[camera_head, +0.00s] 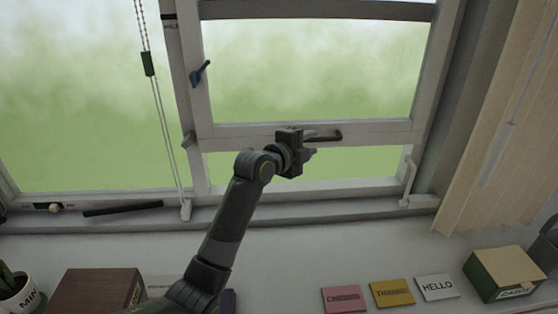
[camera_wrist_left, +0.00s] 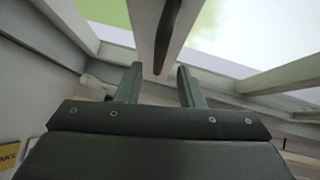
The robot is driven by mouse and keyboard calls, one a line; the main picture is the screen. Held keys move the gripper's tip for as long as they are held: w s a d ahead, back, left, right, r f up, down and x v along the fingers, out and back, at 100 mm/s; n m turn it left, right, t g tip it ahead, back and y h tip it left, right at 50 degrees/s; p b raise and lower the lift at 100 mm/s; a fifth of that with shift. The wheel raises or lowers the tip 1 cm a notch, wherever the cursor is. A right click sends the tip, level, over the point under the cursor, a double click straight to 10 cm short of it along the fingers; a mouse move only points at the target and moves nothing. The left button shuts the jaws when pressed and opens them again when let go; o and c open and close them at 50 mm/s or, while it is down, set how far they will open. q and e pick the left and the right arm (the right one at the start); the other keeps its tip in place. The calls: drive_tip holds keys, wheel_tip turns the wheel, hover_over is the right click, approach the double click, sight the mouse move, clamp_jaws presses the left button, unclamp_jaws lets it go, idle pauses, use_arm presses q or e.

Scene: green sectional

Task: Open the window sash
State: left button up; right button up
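The window sash (camera_head: 360,134) is a white-framed pane on the right of the window in the head view. A dark handle (camera_head: 328,136) is on its lower rail; a dark bar that looks like this handle shows in the left wrist view (camera_wrist_left: 165,35). A strip of green shows below the rail. My left gripper (camera_head: 309,153) is at the lower rail, by the left part of the handle. Its two fingers (camera_wrist_left: 160,69) are apart, with the bar's near end between their tips in the picture. I cannot tell whether they touch it. My right gripper is not in view.
A blue latch (camera_head: 201,73) is on the sash's left stile. A beaded cord (camera_head: 165,120) hangs left of it. A white handle (camera_head: 408,182) is at lower right, and a curtain (camera_head: 500,120) hangs at right. Small cards (camera_head: 391,292) and a box (camera_head: 500,275) are below.

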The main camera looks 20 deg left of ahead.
use_arm(q)
drive_tip(key=b+v, duration=0.3)
drive_tip(key=v, duration=0.9)
drive_tip(key=shift+s, duration=0.1)
